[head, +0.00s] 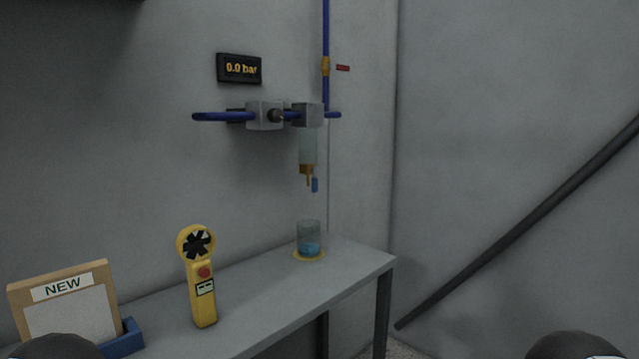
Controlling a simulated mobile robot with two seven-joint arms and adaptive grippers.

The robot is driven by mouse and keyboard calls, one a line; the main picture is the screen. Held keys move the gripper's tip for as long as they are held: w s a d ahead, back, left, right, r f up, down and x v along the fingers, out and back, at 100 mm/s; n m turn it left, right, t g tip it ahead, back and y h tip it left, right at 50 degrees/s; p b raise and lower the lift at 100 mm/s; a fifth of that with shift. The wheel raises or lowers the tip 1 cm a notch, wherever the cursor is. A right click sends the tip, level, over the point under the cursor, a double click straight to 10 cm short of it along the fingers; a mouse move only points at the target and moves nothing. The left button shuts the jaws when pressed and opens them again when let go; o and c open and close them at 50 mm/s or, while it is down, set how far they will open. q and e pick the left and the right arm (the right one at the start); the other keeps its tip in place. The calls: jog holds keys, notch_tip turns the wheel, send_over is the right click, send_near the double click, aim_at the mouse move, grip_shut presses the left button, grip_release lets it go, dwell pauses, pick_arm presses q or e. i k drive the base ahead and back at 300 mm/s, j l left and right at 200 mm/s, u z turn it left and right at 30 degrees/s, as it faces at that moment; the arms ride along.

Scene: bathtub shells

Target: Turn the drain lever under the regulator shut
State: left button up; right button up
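The regulator (308,115) is a grey block on the blue pipe at the back wall. A clear bowl (307,149) hangs under it, with a brass drain fitting (306,170) at its bottom. The small blue drain lever (315,185) hangs down at the right of the fitting's outlet, roughly in line with it. Directly below, a glass (309,240) with blue liquid stands on a yellow ring on the bench. Neither gripper shows. Only dark rounded parts, apparently of my arms, show at the bottom left and bottom right edges, far from the lever.
The grey bench (350,262) runs along the wall. A yellow handheld meter (204,292) stands on it, with a framed "NEW" board (62,287) and blue tray (125,338) at left. A dark sloping rail (520,222) crosses the right wall.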

aim_at(314, 170)
jog(key=i+l+u, duration=0.25)
jog(key=l, duration=0.2)
jog(key=i+l+u, duration=0.1)
jog(key=l+u, duration=0.15)
jog(key=l, duration=0.25)
jog(key=i+l+u, duration=0.25)
jog(key=l, duration=0.3)
jog(key=l+u, duration=0.25)
jog(key=l, duration=0.25)
